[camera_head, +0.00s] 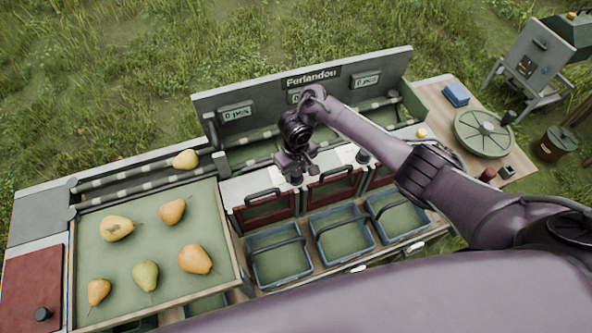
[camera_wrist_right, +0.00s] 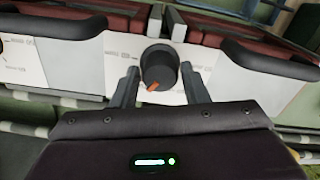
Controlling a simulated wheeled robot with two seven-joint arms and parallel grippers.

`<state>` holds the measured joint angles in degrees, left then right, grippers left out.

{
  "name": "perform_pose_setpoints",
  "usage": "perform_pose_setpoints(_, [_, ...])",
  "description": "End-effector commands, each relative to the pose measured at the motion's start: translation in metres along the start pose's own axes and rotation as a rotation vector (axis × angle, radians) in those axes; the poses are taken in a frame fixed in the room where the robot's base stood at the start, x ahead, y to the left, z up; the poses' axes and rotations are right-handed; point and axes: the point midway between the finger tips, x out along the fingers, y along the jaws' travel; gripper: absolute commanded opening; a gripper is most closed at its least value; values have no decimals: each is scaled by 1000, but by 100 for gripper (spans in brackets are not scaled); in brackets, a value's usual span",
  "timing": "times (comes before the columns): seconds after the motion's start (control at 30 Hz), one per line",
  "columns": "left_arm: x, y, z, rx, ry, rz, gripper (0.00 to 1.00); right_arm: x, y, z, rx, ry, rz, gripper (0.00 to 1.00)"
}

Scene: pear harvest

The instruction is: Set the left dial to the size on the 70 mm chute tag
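My right gripper (camera_head: 303,170) points down over the white panel (camera_head: 240,186) above the chutes. In the right wrist view a black round dial (camera_wrist_right: 158,68) with an orange pointer mark sits between the open fingers (camera_wrist_right: 160,88). A finger stands on each side of it, with gaps that look clear. The mark faces the lower left in that view. A second dark dial (camera_head: 362,156) stands further right in the head view. Small print shows on the white panel, but I cannot read any chute tag or size. My left gripper is not in view.
Red chute gates with dark handles (camera_head: 262,195) line the panel, above blue-rimmed crates (camera_head: 281,279). A green tray (camera_head: 110,269) with several pears is at left, and one pear (camera_head: 186,159) lies on the rollers. Displays (camera_head: 237,114) read 0 pcs.

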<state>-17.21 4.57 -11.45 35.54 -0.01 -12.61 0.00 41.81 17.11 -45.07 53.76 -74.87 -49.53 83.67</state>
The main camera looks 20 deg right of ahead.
Motion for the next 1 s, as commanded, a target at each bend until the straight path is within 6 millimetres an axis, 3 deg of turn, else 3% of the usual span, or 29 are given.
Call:
perform_pose_setpoints(0.33, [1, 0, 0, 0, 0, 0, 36, -2, 0, 1, -2, -2, -1, 42])
perform_pose_setpoints(0.6, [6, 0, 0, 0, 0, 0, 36, -32, 0, -4, -8, 12, 5, 42])
perform_pose_setpoints(1.0, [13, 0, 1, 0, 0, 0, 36, -51, 0, -4, -8, 10, 5, 42])
